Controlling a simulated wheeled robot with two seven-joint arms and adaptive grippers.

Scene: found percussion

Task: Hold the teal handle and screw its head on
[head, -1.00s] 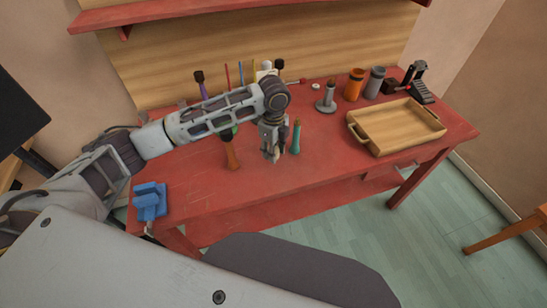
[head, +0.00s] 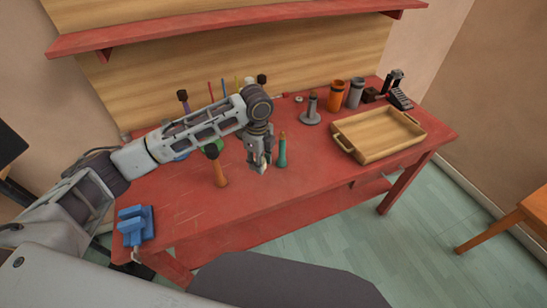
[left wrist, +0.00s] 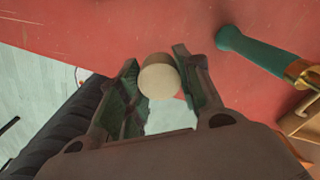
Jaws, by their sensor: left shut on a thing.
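The teal handle (head: 282,153) stands upright on the red table, just right of my left gripper. In the left wrist view the teal handle (left wrist: 258,50) lies across the upper right, with a brass-coloured fitting (left wrist: 301,72) at its end. My left gripper (head: 261,165) points down over the table. In the left wrist view its fingers (left wrist: 158,85) are shut on a pale, rounded head (left wrist: 160,76). The head is apart from the teal handle. Its far side and any thread are hidden. My right gripper is not in view.
An orange-handled tool with a dark head (head: 218,168) stands left of my gripper. A blue clamp (head: 136,224) sits at the table's left front corner. A wooden tray (head: 347,149), a grey stand (head: 311,117), an orange cup (head: 336,97) and a grey cup (head: 355,93) are right. The front middle is clear.

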